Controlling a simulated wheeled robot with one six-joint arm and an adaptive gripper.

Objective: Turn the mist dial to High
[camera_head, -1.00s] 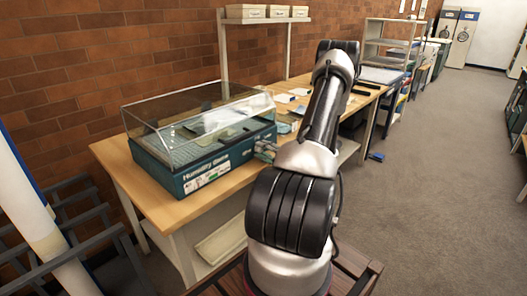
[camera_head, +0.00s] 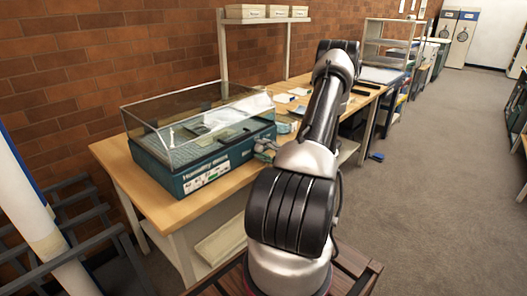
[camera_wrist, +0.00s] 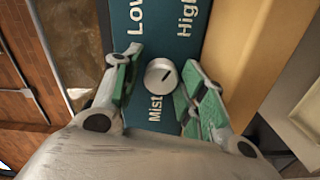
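The mist dial (camera_wrist: 160,77) is a small round silver knob on a dark teal panel (camera_wrist: 158,32), between my fingers in the wrist view. The panel reads "Low" at upper left, "High" at upper right and "Mist" beside the dial. A dark mark on the knob slants to the upper right. My gripper (camera_wrist: 157,70) is open, one green-padded finger on each side of the dial; the right pad is very close to it, and contact is unclear. In the head view, my gripper (camera_head: 265,150) is at the right end of the teal humidity box (camera_head: 206,172), partly hidden by my arm; the dial cannot be seen.
The box has a clear cover (camera_head: 185,112) and stands on a wooden table (camera_head: 125,165) along a brick wall. Papers and small items lie farther along the table. A shelf (camera_head: 268,20) with boxes rises behind.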

